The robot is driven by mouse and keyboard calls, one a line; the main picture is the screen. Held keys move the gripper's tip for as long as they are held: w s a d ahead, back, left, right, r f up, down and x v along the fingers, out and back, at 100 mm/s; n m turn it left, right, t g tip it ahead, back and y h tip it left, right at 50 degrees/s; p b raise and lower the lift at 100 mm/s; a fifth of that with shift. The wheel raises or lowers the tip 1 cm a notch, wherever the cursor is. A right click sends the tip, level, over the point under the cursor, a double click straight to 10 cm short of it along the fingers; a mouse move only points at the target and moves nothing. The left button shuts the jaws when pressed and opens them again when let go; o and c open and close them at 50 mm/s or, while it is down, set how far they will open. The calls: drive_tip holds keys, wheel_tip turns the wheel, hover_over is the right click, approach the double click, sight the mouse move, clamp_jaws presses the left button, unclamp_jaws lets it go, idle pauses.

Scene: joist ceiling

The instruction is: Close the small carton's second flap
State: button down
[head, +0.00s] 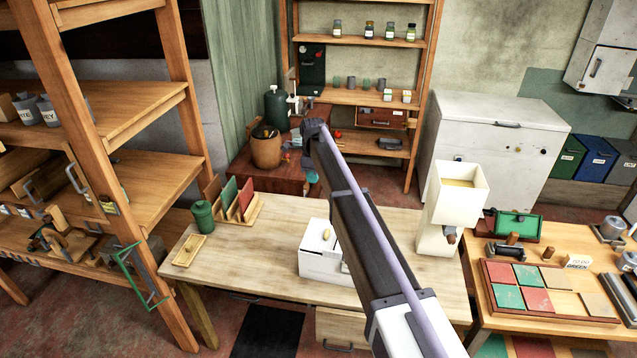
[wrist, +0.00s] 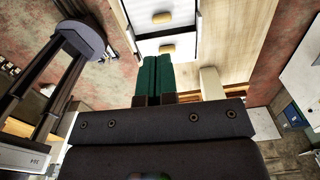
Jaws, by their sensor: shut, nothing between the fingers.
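The small carton (head: 318,264) is a white box on the pale wooden table, partly hidden behind my arm in the head view. A white flap with a tan oval knob shows on its top. In the wrist view, two white flaps show at the top, an upper one (wrist: 182,10) and a lower one (wrist: 190,45), each with a tan knob and a dark line between them. How far each flap is tilted I cannot tell. My gripper (wrist: 153,62) is shut and empty, its green fingers side by side. Their tips appear just below the lower flap's knob; contact is unclear.
The table (head: 255,265) also holds a green jar (head: 202,217), a rack of coloured cards (head: 238,206) and a tall cream open-topped container (head: 437,225) right of my arm. Bare tabletop lies left of the carton. A second table (head: 560,250) with coloured tiles stands at right.

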drive_tip(key=s+d+f+y+b, duration=0.1)
drive_tip(key=s+d+f+b, duration=0.2)
drive_tip(key=d, duration=0.6)
drive_tip(key=s+d+f+y+b, duration=0.1)
drive_tip(key=s+d+f+b, duration=0.1)
drive_tip(key=d+f+b, duration=0.45)
drive_tip(key=f+b, duration=0.3)
drive_tip(key=w+a+f+b, duration=0.1)
drive_tip(key=f+b, duration=0.2)
drive_tip(key=f, duration=0.1)
drive_tip(key=a+f+b, duration=0.1)
drive_tip(key=f+b, duration=0.3)
drive_tip(key=shift+w, duration=0.2)
drive_tip(key=shift+r, duration=0.15)
drive_tip(key=shift+d, duration=0.15)
